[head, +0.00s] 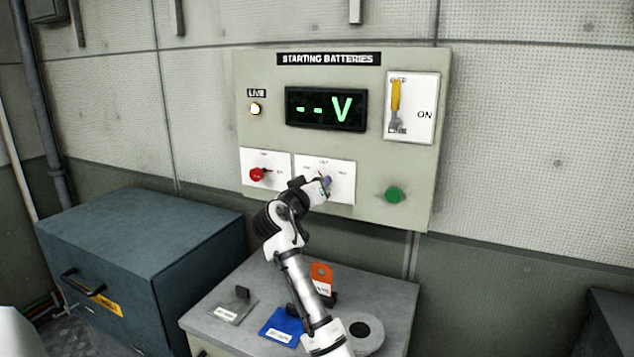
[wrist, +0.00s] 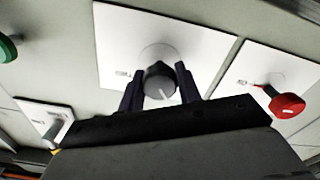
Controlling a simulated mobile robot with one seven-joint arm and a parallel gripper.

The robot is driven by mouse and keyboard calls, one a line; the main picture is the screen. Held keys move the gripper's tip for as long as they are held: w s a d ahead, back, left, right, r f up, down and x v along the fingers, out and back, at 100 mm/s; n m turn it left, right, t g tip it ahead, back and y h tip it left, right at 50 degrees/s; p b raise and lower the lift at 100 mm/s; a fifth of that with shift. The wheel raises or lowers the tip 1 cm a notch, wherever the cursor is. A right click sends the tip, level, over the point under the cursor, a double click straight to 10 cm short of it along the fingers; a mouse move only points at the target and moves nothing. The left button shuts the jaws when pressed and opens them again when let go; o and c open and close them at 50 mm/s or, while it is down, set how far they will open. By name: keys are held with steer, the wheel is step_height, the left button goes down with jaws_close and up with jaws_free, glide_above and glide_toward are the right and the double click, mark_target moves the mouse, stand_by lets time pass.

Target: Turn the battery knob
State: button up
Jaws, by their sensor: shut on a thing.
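The battery knob (wrist: 160,82) is dark and round with a pale pointer line, on a white plate (wrist: 215,55) of the wall panel. My gripper (wrist: 158,78) is shut on the knob, with one dark finger on each side of it. In the head view my gripper (head: 325,182) reaches the plate (head: 345,188) at the panel's lower middle, and it mostly hides the knob there. The panel (head: 300,130) is headed "STARTING BATTERIES". Its display (head: 326,108) reads "-- V" in green.
A red knob (head: 257,174) is left of the plate, and a green button (head: 394,195) is right. A yellow-handled lever (head: 396,97) is above the button. Below, a grey cabinet top (head: 232,285) holds tags and a grey roll (head: 362,332). A blue-grey cabinet (head: 140,235) stands left.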

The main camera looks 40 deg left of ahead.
steer(key=shift+n+p, duration=0.8)
steer(key=shift+n, duration=1.5)
steer(key=o, duration=1)
steer(key=b+v, duration=0.4)
steer(key=v, duration=1)
steer(key=shift+a, duration=0.1)
